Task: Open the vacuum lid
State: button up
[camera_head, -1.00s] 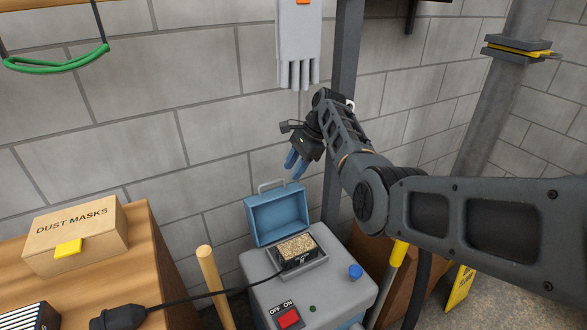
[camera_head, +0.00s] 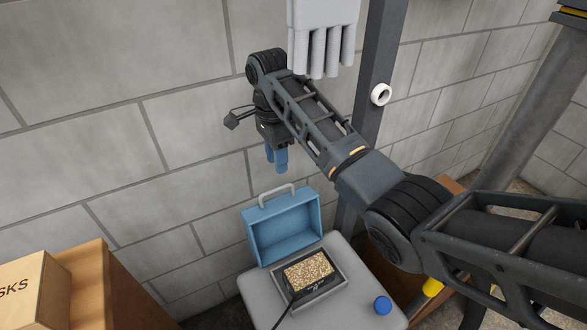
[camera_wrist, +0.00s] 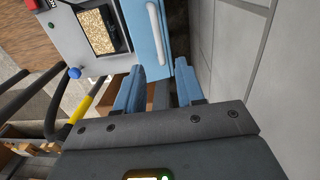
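The vacuum's blue lid (camera_head: 290,246) is open, standing up at the back of the grey vacuum body (camera_head: 258,290), with a pale handle (camera_head: 277,194) on its top edge. A dark filter block (camera_head: 322,284) with a speckled tan top sits in the uncovered recess. My gripper (camera_head: 277,166) hangs above the lid with blue fingers pointing down, apart from the handle. In the wrist view my gripper (camera_wrist: 158,76) has its fingers apart with nothing between them, and the lid (camera_wrist: 138,25) and handle (camera_wrist: 157,30) lie beyond the fingertips.
A blue knob (camera_head: 382,305) is on the vacuum's top right. A grey glove (camera_head: 324,30) hangs on the wall near a dark post (camera_head: 378,75). A cardboard box (camera_head: 35,285) stands on a wooden cabinet at the left. The block wall is close behind the vacuum.

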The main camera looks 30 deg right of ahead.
jog(key=f, duration=0.7)
jog(key=shift+s+d+f, duration=0.15)
jog(key=shift+s+f, duration=0.05)
jog(key=shift+s, duration=0.05)
jog(key=shift+c, duration=0.3)
grip_shut()
